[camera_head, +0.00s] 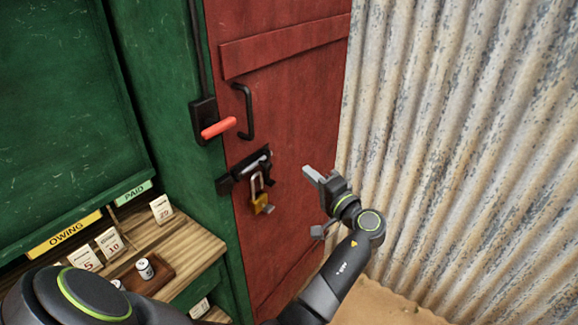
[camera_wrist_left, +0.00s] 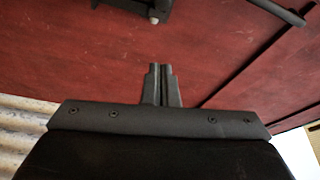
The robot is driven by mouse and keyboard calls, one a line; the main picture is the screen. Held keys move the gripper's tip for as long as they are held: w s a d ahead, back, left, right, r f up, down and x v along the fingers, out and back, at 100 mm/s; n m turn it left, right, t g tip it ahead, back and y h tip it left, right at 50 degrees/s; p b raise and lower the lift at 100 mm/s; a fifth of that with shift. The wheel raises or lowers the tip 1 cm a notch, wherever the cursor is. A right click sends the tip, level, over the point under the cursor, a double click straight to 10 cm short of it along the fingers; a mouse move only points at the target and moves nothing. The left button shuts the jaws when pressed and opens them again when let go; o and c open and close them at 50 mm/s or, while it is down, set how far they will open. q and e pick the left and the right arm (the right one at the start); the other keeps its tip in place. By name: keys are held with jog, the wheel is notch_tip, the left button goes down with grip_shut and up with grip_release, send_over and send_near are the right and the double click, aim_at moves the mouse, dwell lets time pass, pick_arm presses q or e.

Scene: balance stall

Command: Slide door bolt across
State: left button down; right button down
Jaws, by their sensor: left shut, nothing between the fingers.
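The red door (camera_head: 290,120) carries a dark metal bolt (camera_head: 247,172) with a silver rod, mounted at mid-height near its left edge. A brass padlock (camera_head: 262,203) hangs just below the bolt. My left gripper (camera_head: 308,174) is shut and empty, to the right of the bolt and apart from it. In the left wrist view its closed fingers (camera_wrist_left: 161,68) point at the red door face, and part of the bolt (camera_wrist_left: 138,8) with a pale knob shows at the top edge. My right gripper is not in view.
A black door handle (camera_head: 246,112) and a red lever (camera_head: 218,128) sit above the bolt. A wooden shelf (camera_head: 195,245) with cards and a small white container is at the lower left. A corrugated metal wall (camera_head: 460,130) closes off the right side.

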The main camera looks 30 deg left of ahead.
pick_arm(q)
jog(key=r+p+x, duration=0.1)
jog(key=p+x, duration=0.3)
jog(key=x, duration=0.6)
jog(key=s+p, duration=0.1)
jog(key=s+f+p, duration=0.2)
jog(key=s, duration=0.1)
jog(key=shift+w, duration=0.1)
